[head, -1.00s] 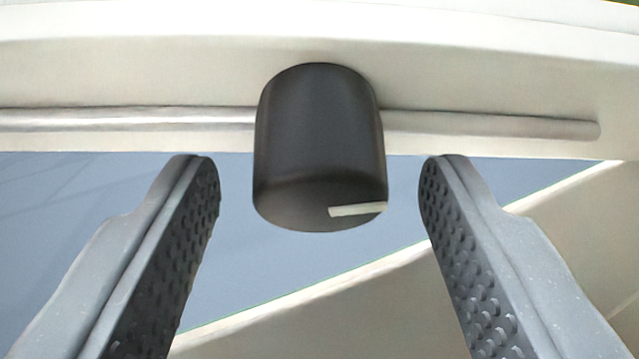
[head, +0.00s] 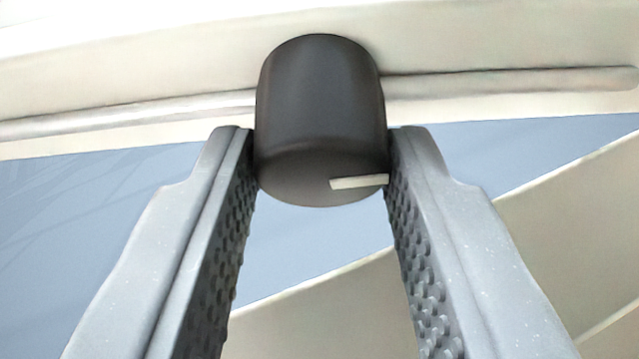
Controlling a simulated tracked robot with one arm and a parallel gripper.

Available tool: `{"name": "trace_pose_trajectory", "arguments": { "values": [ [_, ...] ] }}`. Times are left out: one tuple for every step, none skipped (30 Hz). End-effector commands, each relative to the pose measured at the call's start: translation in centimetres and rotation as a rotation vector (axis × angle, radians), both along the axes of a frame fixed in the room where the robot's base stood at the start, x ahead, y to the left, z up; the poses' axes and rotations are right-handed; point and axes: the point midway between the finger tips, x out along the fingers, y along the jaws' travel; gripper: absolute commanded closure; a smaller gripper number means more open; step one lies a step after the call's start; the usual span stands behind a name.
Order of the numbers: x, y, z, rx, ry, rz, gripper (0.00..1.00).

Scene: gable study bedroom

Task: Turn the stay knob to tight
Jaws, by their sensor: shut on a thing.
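The stay knob (head: 318,110) is a dark, rounded cylinder in the upper middle of the head view. It sits in front of a thin metal rod on a pale frame. A white mark on its end face points to the right, almost level in the picture. My gripper (head: 318,150) is shut on the knob, with one textured grey finger against its left side and the other against its right side. Only the fingertips reach the knob's lower part. The knob's far side, where it meets the rod, is hidden.
The metal rod (head: 500,82) runs left and right behind the knob. The pale frame (head: 500,40) spans the top of the view. A blue surface (head: 90,215) lies beyond and below it. A cream slanted edge (head: 560,215) crosses the lower right.

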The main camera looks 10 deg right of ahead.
Motion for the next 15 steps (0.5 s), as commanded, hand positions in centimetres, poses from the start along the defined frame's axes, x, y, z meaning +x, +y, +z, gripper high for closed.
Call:
{"name": "trace_pose_trajectory", "arguments": {
  "values": [
    [0.02,-0.09,-0.48,0.028,-0.016,-0.002,0.91],
    [0.01,-0.09,-0.48,0.047,-0.023,-0.001,0.91],
    [0.00,-0.06,-0.45,0.069,-0.032,-0.001,0.91],
    [-0.01,-0.07,-0.44,0.089,-0.038,-0.001,0.91],
    [-0.03,-0.07,-0.45,0.106,-0.044,-0.001,0.91],
    [-0.04,-0.06,-0.50,0.130,-0.051,0.000,0.91],
    [-0.04,-0.07,-0.54,0.148,-0.057,0.001,0.91],
    [-0.05,-0.11,-0.58,0.166,-0.063,0.000,0.91],
    [-0.05,-0.13,-0.59,0.190,-0.072,0.000,0.91],
    [-0.06,-0.15,-0.59,0.207,-0.078,0.000,0.91],
    [-0.08,-0.20,-0.57,0.227,-0.085,-0.001,0.91],
    [-0.08,-0.20,-0.51,0.249,-0.094,-0.001,0.91],
    [-0.09,-0.21,-0.49,0.267,-0.101,0.000,0.91],
    [-0.10,-0.23,-0.46,0.286,-0.109,-0.001,0.91],
    [-0.11,-0.23,-0.42,0.309,-0.118,0.000,0.91]
  ]
}}
